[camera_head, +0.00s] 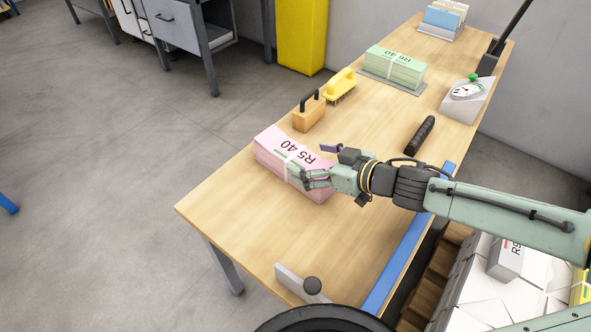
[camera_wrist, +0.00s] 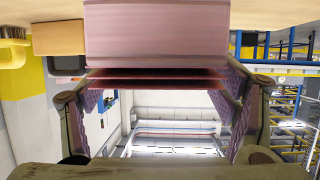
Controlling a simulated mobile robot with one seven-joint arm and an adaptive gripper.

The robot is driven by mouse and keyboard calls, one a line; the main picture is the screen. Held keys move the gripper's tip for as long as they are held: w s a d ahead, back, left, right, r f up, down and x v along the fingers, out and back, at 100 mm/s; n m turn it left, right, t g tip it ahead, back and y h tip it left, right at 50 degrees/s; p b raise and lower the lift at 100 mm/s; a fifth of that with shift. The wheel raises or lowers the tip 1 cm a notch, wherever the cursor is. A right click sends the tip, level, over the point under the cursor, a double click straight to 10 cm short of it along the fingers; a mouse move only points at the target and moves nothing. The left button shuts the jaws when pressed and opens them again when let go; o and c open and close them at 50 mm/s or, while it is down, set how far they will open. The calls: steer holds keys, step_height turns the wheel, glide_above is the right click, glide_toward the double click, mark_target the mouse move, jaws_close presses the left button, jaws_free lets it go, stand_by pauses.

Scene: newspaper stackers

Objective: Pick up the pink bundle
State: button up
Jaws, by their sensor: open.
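The pink bundle (camera_head: 272,150) is a stack of pink paper with a white band, marked "R5 40". It lies flat on the wooden table (camera_head: 230,205), near its left edge. My gripper (camera_head: 319,164) is open at the bundle's right end, with its fingers spread and one partly covering the bundle. In the wrist view, the pink bundle (camera_wrist: 156,35) fills the upper middle, and the purple-padded fingers of my gripper (camera_wrist: 165,90) stand to either side. The bundle is ahead of or just entering the gap; I cannot tell whether any finger touches it.
A tan block with a dark handle (camera_head: 309,112) and a yellow-handled brush (camera_head: 341,86) stand behind the bundle. Farther back are a green bundle (camera_head: 396,66) and a scale (camera_head: 467,95). A dark ribbed bar (camera_head: 420,135) lies right. The near-left tabletop is clear.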

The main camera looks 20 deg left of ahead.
mark_target(301, 158)
steer(key=shift+w+a+f+b, duration=0.5)
steer(key=shift+a+f+b, duration=0.35)
steer(key=shift+a+b, duration=0.1)
steer(key=shift+w+a+b, duration=0.25)
steer(key=shift+a+b, duration=0.05)
steer(key=shift+a, duration=0.15)
steer(key=shift+r, duration=0.1)
jaws_close()
